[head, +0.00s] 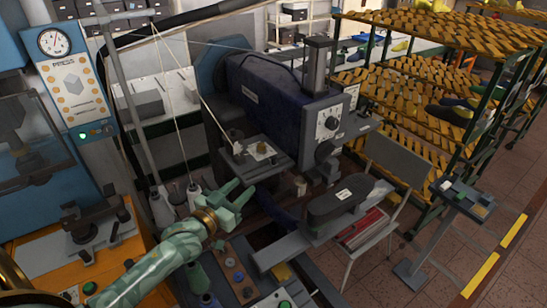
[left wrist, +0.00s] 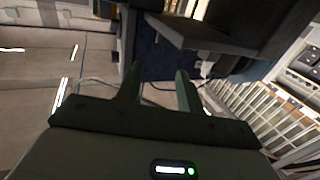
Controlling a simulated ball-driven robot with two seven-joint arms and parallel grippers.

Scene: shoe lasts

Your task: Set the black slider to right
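My left gripper (head: 240,190) reaches in from the lower left in the head view, green, above the work area in front of the dark blue machine. In the left wrist view its two dark green fingers (left wrist: 160,82) stand apart with nothing between them. A small panel with several knobs (head: 238,274) lies below and right of my left forearm. A dark block on it may be the black slider, but it is too small to tell, and so is its setting. My right gripper does not show.
The dark blue machine (head: 268,92) stands behind the gripper, with a small grey table (head: 238,166) in front. White thread cones (head: 162,208) stand left of the gripper. A long dark pad (head: 335,203) lies to the right. A shelf rack (head: 440,92) stands further right.

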